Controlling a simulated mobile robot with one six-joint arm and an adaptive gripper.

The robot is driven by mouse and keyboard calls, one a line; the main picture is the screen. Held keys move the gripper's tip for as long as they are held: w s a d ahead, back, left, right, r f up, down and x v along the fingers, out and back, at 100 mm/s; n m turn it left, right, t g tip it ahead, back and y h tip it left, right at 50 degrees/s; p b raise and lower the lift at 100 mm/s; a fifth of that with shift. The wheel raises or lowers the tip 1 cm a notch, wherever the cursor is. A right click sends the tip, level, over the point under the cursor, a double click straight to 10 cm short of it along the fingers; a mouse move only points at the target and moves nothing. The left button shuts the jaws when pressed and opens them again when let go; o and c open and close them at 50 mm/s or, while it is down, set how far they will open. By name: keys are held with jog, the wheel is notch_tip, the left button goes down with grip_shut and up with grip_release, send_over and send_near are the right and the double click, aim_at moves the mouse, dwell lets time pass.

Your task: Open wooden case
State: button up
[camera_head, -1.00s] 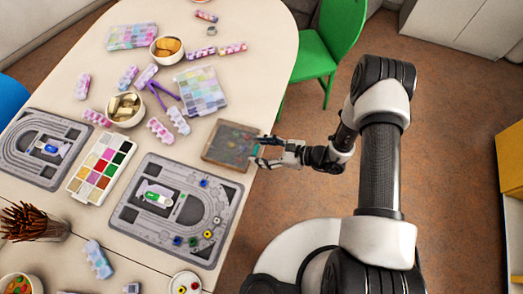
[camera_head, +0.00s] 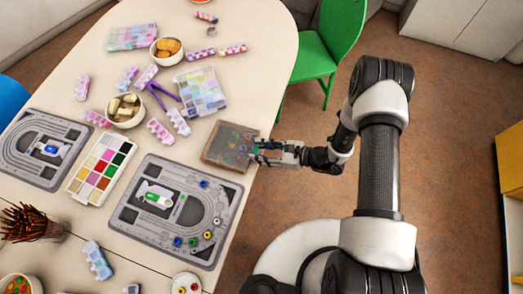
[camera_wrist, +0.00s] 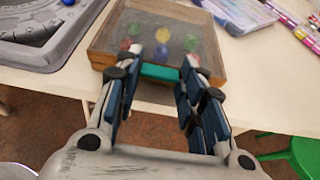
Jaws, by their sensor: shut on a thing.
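The wooden case (camera_head: 228,146) lies at the right edge of the table, with a wooden frame and a see-through grey top. In the wrist view the case (camera_wrist: 103,60) looks closed, with several coloured pieces showing dimly through its top. A teal tab (camera_wrist: 160,73) sits at the middle of its near side. My gripper (camera_head: 254,149) is at that side of the case. In the wrist view my gripper (camera_wrist: 160,66) has one finger on each side of the teal tab and is shut on it. The exact finger contact is partly hidden.
A grey bead board (camera_head: 146,227) lies left of the case, near its front corner. A pastel bead box (camera_head: 200,90) lies behind it. A green chair (camera_head: 325,50) stands beyond the table's right edge. Open floor lies under my arm.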

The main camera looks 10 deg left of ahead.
jog(key=shift+c, duration=0.6)
jog(key=shift+a+r+h+p, duration=0.15)
jog(key=shift+r+h+p, duration=0.15)
jog(key=shift+r+p, duration=0.45)
jog(key=r+p, duration=0.1)
jog(key=p, duration=0.1)
jog(key=r+h+p, duration=0.1)
jog(key=p, duration=0.1)
jog(key=shift+a+r+h, duration=0.15)
jog(key=shift+a+h, duration=0.15)
jog(key=r+h+p, duration=0.1)
jog(key=p, duration=0.1)
jog(key=a+r+h+p, duration=0.1)
jog(key=r+p, duration=0.1)
jog(key=shift+w+a+r, duration=0.1)
jog(key=shift+a+r, duration=0.1)
